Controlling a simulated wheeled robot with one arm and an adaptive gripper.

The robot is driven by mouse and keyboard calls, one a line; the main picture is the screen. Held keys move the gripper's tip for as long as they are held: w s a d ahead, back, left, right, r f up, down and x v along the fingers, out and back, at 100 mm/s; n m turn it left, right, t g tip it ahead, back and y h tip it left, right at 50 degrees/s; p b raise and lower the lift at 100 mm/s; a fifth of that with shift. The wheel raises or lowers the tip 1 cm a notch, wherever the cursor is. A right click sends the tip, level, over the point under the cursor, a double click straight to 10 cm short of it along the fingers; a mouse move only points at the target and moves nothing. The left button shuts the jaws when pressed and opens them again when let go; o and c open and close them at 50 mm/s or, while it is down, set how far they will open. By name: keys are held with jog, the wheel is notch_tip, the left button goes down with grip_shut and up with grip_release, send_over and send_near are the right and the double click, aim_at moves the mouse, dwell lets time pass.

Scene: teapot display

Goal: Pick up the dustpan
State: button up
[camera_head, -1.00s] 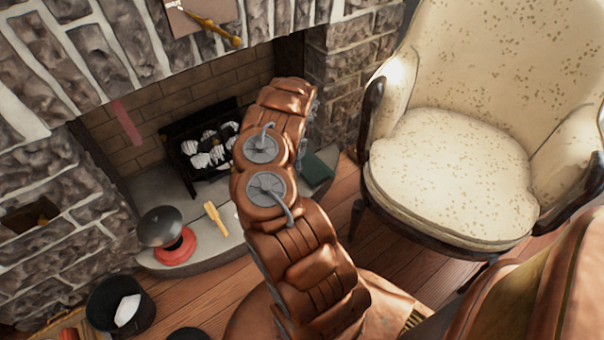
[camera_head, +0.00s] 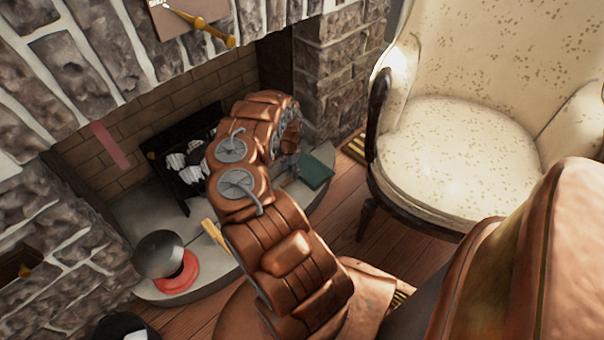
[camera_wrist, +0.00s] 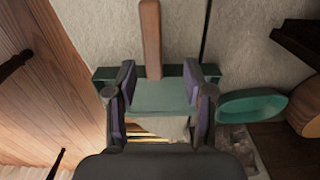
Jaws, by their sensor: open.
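The dustpan (camera_wrist: 158,97) appears in the wrist view as a dark green pan with a brown wooden handle (camera_wrist: 150,40) pointing to the top of the picture. My gripper (camera_wrist: 163,78) is open. Its two fingers show in front of the pan, one toward each side, with the base of the handle between them. I cannot tell whether they touch it. In the head view a green piece (camera_head: 315,171), likely the dustpan, lies at the right end of the hearth. My arm hides much of the gripper there.
The grey stone hearth (camera_head: 215,278) fronts the fireplace, with a black grate (camera_head: 165,140) inside. A red and dark round object (camera_head: 178,275) stands at left. A cream armchair (camera_head: 470,140) is close on the right. A green oval dish (camera_wrist: 253,106) lies beside the pan.

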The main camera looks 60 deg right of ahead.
aim_at(301, 172)
jog(key=f+b, duration=0.1)
jog(key=f, duration=0.1)
jog(key=s+f, duration=0.1)
jog(key=f, duration=0.1)
jog(key=shift+b, duration=0.4)
jog(key=shift+f, duration=0.6)
jog(key=shift+r, duration=0.1)
grip_shut()
